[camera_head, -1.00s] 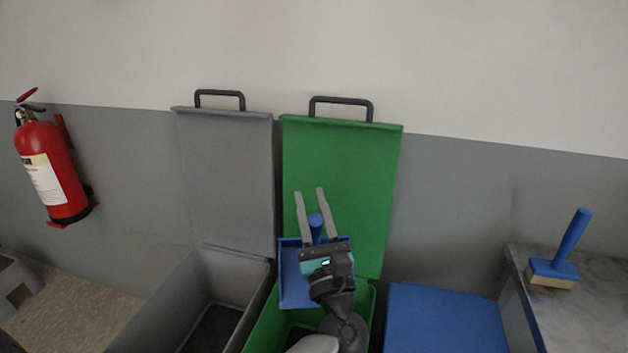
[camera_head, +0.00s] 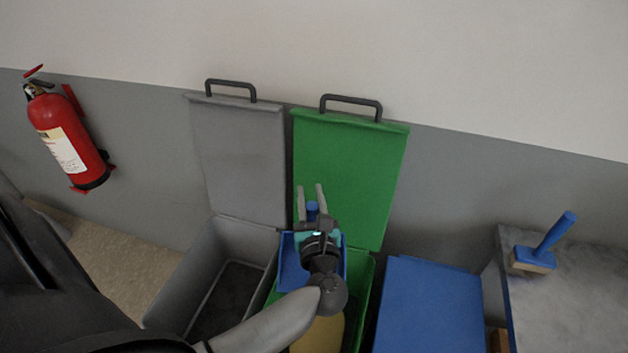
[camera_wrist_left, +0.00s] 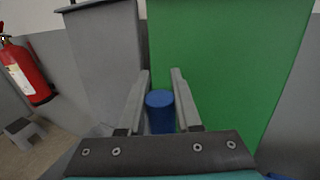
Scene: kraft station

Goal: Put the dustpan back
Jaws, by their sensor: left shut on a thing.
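My left gripper (camera_head: 312,205) is shut on the blue handle of the dustpan (camera_head: 290,268). The dustpan's blue pan hangs over the open green bin, partly hidden behind my wrist. In the left wrist view the round end of the blue handle (camera_wrist_left: 160,112) stands between the two grey fingers, with the green lid behind it. A blue hand brush (camera_head: 548,246) with a pale bristle block stands on the grey table at the right. My right gripper is not in view.
The grey bin (camera_head: 189,281) and green bin (camera_head: 362,289) have lids raised against the wall. A closed blue lid (camera_head: 428,310) lies to the right, beside the grey table (camera_head: 570,310). A fire extinguisher (camera_head: 68,138) hangs at the left. Something yellow (camera_head: 320,336) lies in the green bin.

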